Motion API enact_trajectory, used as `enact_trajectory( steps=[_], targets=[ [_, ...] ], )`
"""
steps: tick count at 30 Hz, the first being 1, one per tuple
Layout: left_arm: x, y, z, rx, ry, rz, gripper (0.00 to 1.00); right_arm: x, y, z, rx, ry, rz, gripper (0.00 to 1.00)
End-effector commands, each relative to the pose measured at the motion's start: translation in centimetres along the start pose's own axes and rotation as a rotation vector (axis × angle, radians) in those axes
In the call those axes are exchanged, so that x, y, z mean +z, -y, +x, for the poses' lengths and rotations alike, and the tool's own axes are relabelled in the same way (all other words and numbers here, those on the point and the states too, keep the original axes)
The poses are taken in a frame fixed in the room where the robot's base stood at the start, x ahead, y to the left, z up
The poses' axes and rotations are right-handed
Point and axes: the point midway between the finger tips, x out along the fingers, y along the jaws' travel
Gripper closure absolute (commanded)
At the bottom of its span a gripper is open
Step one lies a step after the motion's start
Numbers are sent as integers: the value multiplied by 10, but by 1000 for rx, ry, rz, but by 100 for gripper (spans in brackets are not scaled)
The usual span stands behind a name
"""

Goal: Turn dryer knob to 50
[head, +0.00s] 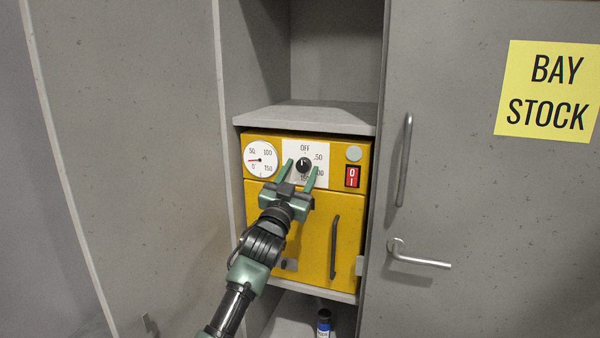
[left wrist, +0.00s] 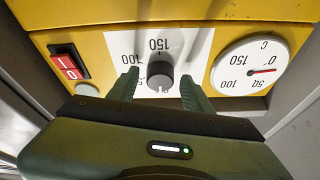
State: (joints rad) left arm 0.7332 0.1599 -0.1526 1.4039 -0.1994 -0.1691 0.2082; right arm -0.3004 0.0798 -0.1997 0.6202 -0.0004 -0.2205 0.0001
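The yellow dryer (head: 290,200) sits in a grey cabinet bay. Its black knob (head: 303,165) is on a white dial plate (head: 322,148) marked OFF at the top, then 50, 100 and 150 clockwise. A pale mark on the knob seems to point up at OFF. My left gripper (head: 302,171) is open, with one finger on each side of the knob. In the left wrist view, which shows the panel upside down, the knob (left wrist: 160,77) stands between the spread fingers with gaps beside it. My right gripper is not in view.
A round gauge (head: 260,158) with its red needle near 0 is left of the dial. A red rocker switch (head: 352,176) is to its right. Below are the dryer door handle (head: 334,247) and a dark bottle (head: 323,323). Cabinet walls stand close on both sides.

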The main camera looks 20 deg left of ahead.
Motion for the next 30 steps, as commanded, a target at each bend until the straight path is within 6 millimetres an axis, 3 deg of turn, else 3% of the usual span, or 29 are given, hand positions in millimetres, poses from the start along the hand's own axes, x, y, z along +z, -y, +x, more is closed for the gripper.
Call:
enact_trajectory(
  steps=[1,4,5,17,30],
  targets=[
    [0,0,0,0,0,0,68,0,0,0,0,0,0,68],
    [0,0,0,0,0,0,95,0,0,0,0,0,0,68],
    [0,0,0,0,0,0,100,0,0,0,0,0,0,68],
    [-1,2,0,26,-2,68,100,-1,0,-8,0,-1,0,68],
    [-3,6,2,159,-17,398,100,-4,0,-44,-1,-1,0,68]
  ],
)
